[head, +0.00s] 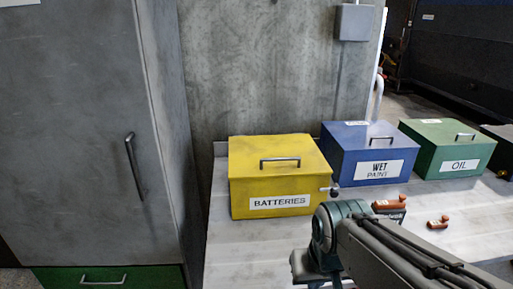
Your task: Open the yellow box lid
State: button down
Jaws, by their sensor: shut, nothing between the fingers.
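The yellow box (275,193) labelled BATTERIES stands on the pale worktop, left of the other boxes. Its lid (250,148) lies flat and closed, with a grey bar handle (280,161) on top. My arm reaches in from the lower right, and its wrist is in front of and to the right of the yellow box's front right corner. I cannot make out my gripper's fingers. A small dark knob with a pale stem (331,190) shows beside the box's right front edge; I cannot tell what it belongs to.
A blue WET PAINT box (345,165) and a green OIL box (432,154) stand to the right, both closed. Red-orange items (437,223) lie on the worktop (235,255). A grey cabinet (75,120) stands left. The worktop left of my arm is clear.

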aim_at(265, 156)
jog(key=z, duration=3.15)
jog(key=k, duration=1.4)
jog(key=u, duration=2.3)
jog(key=i, duration=0.5)
jog(key=u, duration=0.1)
